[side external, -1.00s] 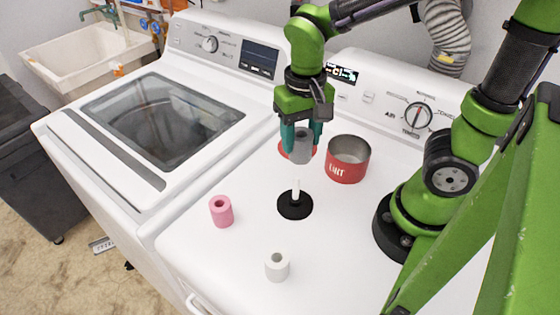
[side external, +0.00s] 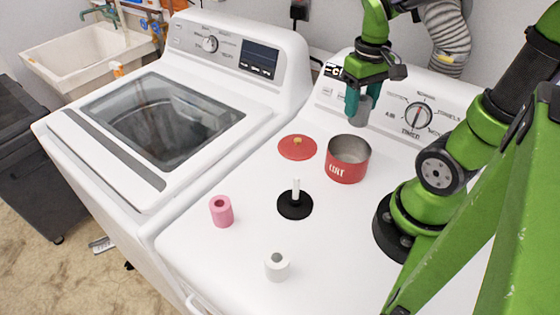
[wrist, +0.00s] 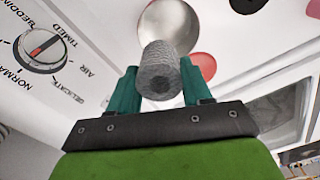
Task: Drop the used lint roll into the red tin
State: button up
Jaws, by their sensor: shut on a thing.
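My gripper (side external: 362,100) is shut on a grey used lint roll (side external: 361,112), held upright in the air. In the side view it hangs above and slightly behind the red tin (side external: 347,170), which is open and looks empty inside. In the wrist view the grey roll (wrist: 158,70) sits between the two teal fingers (wrist: 158,88). The tin's round opening (wrist: 172,22) shows beyond the roll, which overlaps its near edge. The red lid (side external: 297,147) lies flat on the dryer top, left of the tin.
A black stand with a white post (side external: 295,204) is in front of the tin. A pink roll (side external: 221,211) and a white roll (side external: 277,267) stand on the dryer top (side external: 230,265). The control panel (side external: 400,112) rises behind the tin.

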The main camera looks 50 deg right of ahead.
aim_at(358, 114)
jog(key=shift+f, duration=1.85)
jog(key=o, duration=1.1)
notch_tip(358, 114, up, 17)
